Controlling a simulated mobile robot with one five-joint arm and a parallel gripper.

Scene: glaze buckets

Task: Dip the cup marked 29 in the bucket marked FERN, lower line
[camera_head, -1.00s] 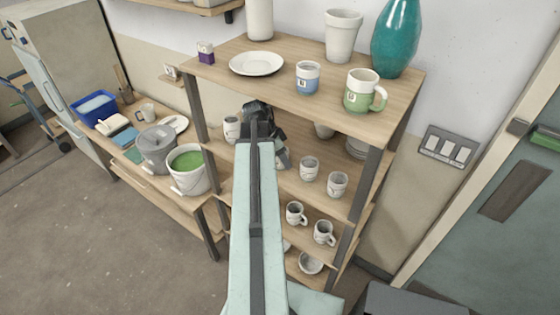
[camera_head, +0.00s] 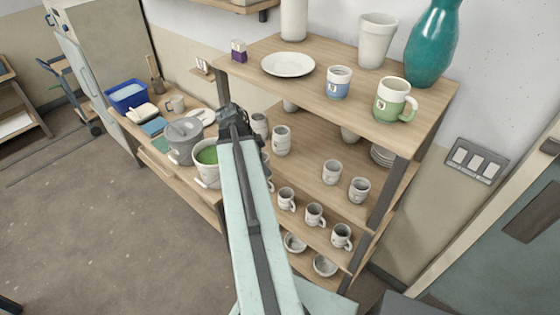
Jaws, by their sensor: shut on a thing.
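My gripper (camera_head: 232,120) is dark and sits at the far end of my pale arm. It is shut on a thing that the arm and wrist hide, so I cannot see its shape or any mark. A white bucket with green glaze (camera_head: 206,158) stands on the low bench, partly behind my arm; I cannot read a name or lines on it. In the picture my gripper is just above and right of this bucket. Several pale cups, such as one on the middle shelf (camera_head: 281,140), stand on the rack; their marks are too small to read.
A grey bucket (camera_head: 184,142) stands left of the green one, with a blue tub (camera_head: 126,96) farther back. The wooden rack (camera_head: 330,110) stands close right of my gripper, with a green mug (camera_head: 393,100) and a teal vase (camera_head: 432,45) on top. Floor at left is clear.

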